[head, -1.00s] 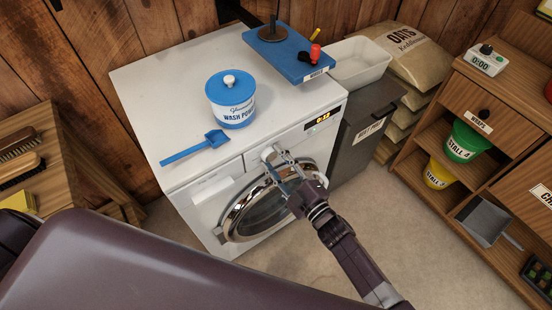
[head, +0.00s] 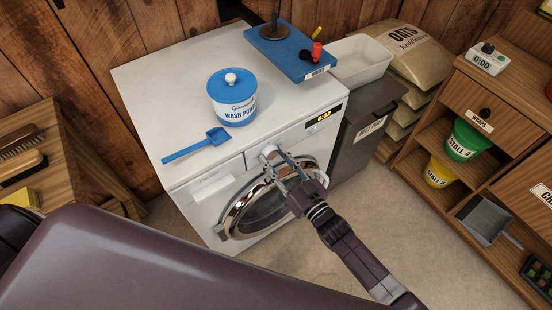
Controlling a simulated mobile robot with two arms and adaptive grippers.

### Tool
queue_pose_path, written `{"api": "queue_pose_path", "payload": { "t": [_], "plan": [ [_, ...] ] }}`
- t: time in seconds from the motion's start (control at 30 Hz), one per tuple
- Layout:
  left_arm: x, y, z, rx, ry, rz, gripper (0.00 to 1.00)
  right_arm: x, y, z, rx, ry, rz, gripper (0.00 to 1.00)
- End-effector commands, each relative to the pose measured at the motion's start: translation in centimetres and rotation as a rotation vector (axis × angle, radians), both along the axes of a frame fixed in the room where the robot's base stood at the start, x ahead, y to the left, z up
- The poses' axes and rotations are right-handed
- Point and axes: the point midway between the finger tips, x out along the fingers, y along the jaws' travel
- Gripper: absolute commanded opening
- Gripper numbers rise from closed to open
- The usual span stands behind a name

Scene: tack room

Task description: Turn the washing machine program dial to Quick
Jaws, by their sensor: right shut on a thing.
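The white washing machine (head: 205,75) stands against the plank wall, with its round chrome-rimmed door (head: 229,222) on the front. The program dial (head: 268,151) is a pale knob on the front panel above the door. My right gripper (head: 274,160) is shut on the dial, its fingers covering part of it. Dial markings are too small or hidden to read. A small lit display (head: 324,117) is to the right of the dial; its digits are blurred. My left gripper is not in view.
A blue-lidded wash powder tub (head: 232,100), a blue scoop (head: 196,146) and a blue board (head: 290,55) lie on the machine top. A dark bin (head: 358,135) stands right of the machine. Wooden shelves (head: 460,100) are at right; open floor lies between.

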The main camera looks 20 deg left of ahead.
Motion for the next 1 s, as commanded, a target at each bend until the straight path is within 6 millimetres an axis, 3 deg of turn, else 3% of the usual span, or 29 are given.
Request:
{"api": "queue_pose_path", "payload": {
  "t": [0.5,1.0],
  "plan": [
    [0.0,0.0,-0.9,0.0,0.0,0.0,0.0,-0.2,0.1,-0.2,0.278,0.365,0.0,0.12],
    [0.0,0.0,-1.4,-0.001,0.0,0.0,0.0,-0.3,0.2,-0.1,0.41,0.536,-0.001,0.12]
  ]
}}
